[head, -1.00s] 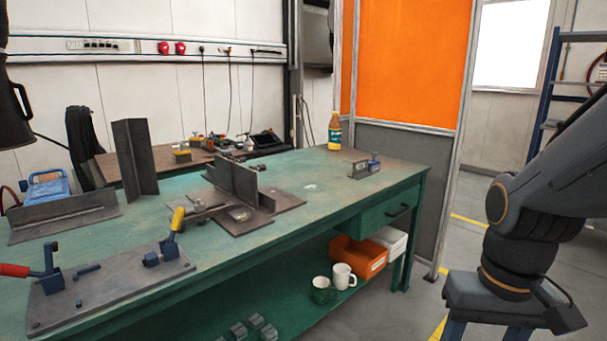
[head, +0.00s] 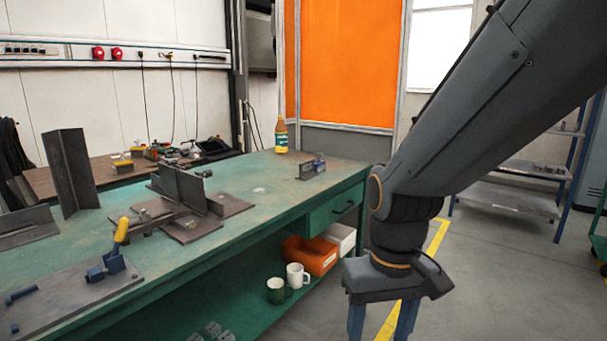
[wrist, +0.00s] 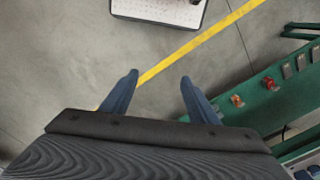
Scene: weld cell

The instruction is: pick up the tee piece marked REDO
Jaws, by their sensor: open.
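No REDO mark is readable in either view, so I cannot tell which piece bears it. In the head view, dark steel plates joined upright (head: 182,188) stand on a base plate on the green bench (head: 250,205). A tall angled steel piece (head: 70,172) stands to the left, with a low flanged piece (head: 28,228) partly cut off by the frame edge. A small upright piece (head: 312,170) sits at the bench's far right end. My gripper (head: 381,322) is open and empty, right of the bench; the wrist view shows its blue fingers apart (wrist: 160,77) above bare floor.
A yellow-handled clamp (head: 121,230) and a bottle (head: 281,136) stand on the bench. Two mugs (head: 297,275) and an orange bin (head: 312,254) are below. An orange screen (head: 350,60) rises behind.

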